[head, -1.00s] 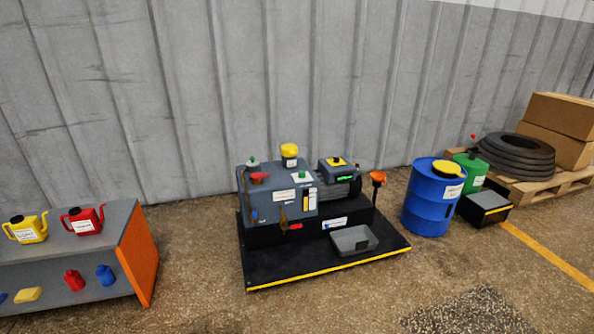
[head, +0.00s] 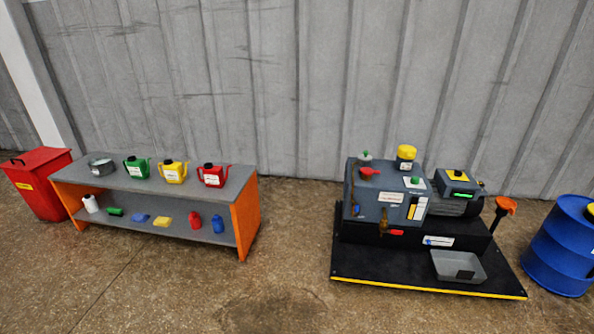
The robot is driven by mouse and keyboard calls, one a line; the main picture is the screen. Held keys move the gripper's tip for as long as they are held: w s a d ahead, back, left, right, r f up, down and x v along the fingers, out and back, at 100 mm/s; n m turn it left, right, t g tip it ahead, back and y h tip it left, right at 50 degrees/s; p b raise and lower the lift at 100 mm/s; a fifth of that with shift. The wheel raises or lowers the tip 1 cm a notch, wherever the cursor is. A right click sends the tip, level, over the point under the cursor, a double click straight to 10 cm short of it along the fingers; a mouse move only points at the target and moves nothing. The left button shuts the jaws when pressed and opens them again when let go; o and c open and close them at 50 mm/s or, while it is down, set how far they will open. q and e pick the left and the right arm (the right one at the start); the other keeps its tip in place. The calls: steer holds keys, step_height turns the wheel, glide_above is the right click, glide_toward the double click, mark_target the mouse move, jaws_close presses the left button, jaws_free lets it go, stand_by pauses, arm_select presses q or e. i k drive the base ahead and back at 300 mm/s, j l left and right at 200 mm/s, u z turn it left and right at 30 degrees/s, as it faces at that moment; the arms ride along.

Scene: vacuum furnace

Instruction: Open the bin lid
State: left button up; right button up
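A red bin (head: 42,197) stands on the floor at the far left, beside the left end of the bench. Its red lid (head: 38,160) is down on top and has a dark handle (head: 17,160) near its left side. A yellow label shows on the bin's front. Neither of my grippers shows in the head view, so where they are relative to the bin cannot be told.
A grey-topped bench (head: 150,177) with orange ends holds several cans and small bottles. A pump unit (head: 385,205) stands on a black platform (head: 400,272) at the right, with a blue drum (head: 560,245) beyond it. The floor in front is clear.

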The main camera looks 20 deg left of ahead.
mark_target(36, 158)
steer(key=u, duration=1.5)
